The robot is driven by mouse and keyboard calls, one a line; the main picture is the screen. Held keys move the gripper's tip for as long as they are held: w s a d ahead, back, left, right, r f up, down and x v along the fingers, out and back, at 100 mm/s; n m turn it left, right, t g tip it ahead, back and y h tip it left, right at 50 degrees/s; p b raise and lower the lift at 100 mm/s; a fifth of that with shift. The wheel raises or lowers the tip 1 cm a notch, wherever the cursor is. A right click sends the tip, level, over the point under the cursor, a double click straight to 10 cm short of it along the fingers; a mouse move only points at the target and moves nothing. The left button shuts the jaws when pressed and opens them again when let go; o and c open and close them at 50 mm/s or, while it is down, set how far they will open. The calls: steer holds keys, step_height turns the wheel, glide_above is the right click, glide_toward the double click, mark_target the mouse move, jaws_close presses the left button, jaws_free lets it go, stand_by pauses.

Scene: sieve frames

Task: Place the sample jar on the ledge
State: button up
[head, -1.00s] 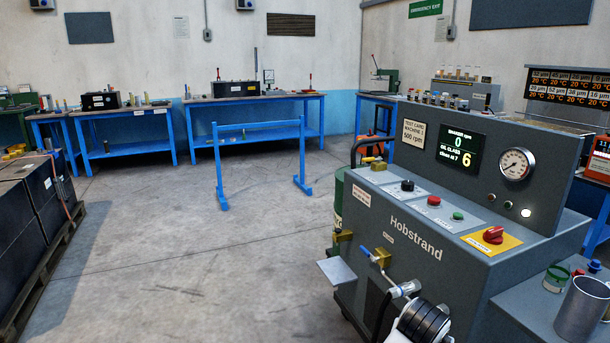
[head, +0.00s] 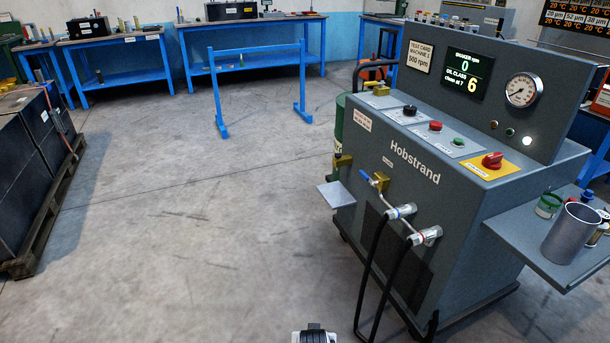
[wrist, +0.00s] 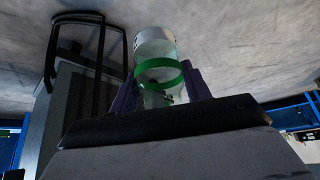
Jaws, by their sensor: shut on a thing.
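The sample jar (wrist: 154,50), clear and pale with a green band, is between the dark purple fingers of my gripper (wrist: 160,84) in the wrist view. The fingers are shut on it, and floor shows behind it. The head view shows only a bit of my arm at the bottom edge, so the jar is out of sight there. A small pale flat ledge (head: 336,194) juts from the left front of the grey Hobstrand machine (head: 420,215), below a brass tap. It looks empty. The jar is apart from any surface I can see.
Black hoses (head: 372,262) hang from the machine's front. A side shelf (head: 520,246) at right carries a metal cup (head: 572,234) and a green-banded jar (head: 548,206). A blue frame (head: 258,88) stands behind, with a loaded pallet (head: 45,215) at left. Floor between is clear.

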steer(key=shift+n, duration=0.3)
steer(key=a+f, duration=0.2)
steer(key=f, duration=0.1)
steer(key=shift+s+a+f, duration=0.15)
steer(key=shift+a+f, duration=0.1)
steer(key=shift+s+d, duration=0.1)
steer(key=shift+s, duration=0.1)
steer(key=shift+w+r, duration=0.2)
steer(key=shift+w, duration=0.1)
step_height(320, 180, up, 2)
steer(key=shift+r+p, duration=0.1)
steer(key=shift+p, duration=1)
steer(key=shift+w, duration=0.1)
